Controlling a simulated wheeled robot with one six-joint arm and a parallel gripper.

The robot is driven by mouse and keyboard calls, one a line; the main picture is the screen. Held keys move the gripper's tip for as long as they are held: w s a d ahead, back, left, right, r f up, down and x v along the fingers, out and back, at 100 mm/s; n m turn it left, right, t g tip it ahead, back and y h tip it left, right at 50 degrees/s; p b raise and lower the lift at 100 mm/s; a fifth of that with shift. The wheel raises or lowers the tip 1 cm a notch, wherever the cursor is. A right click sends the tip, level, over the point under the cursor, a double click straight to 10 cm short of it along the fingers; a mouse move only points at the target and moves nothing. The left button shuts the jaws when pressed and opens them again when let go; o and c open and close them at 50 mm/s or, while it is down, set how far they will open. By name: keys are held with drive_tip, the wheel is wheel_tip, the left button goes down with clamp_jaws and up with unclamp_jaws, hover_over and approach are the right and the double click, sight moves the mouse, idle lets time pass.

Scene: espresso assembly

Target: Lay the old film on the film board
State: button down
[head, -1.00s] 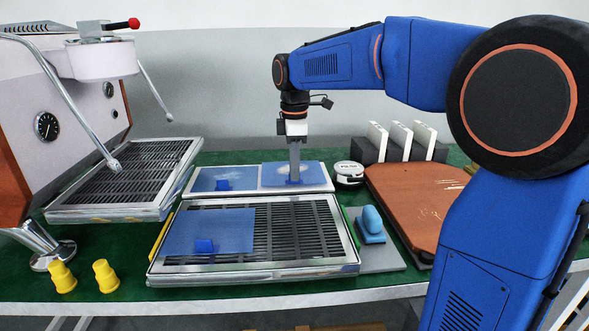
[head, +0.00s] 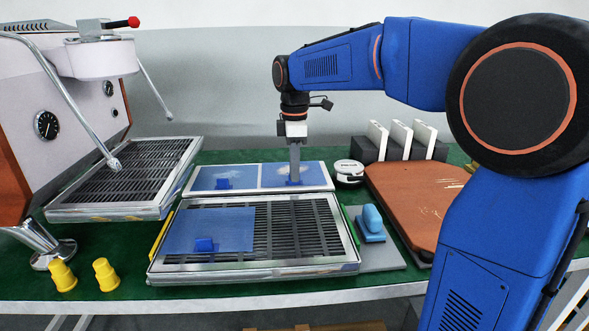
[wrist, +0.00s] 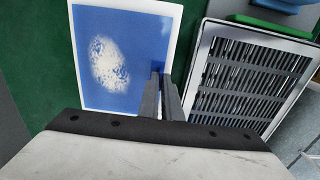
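The old film, a blue sheet with a whitish worn patch (head: 275,176), lies over the right half of the white-edged film board (head: 235,193). It looks flat there in the head view. In the wrist view the film (wrist: 130,30) sits inside the board's white border (wrist: 177,38). My gripper (head: 294,181) points straight down at the film's near edge. In the wrist view its fingertips (wrist: 161,74) are close together on the blue tab there, which they partly hide. The board's left half also shows blue with a blue tab (head: 222,183).
A slatted tray (head: 310,235) stands in front, with another blue film (head: 225,226) and its tab on it. A round white-topped item (head: 348,168) and a brown board (head: 415,200) lie to the right. The espresso machine (head: 40,90) stands left.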

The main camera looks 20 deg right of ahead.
drive_tip(key=shift+f, duration=0.25)
idle(0.7)
drive_tip(key=c, duration=1.6)
unclamp_jaws()
drive_tip(key=shift+o, duration=0.2)
drive_tip(key=shift+r, duration=3.55)
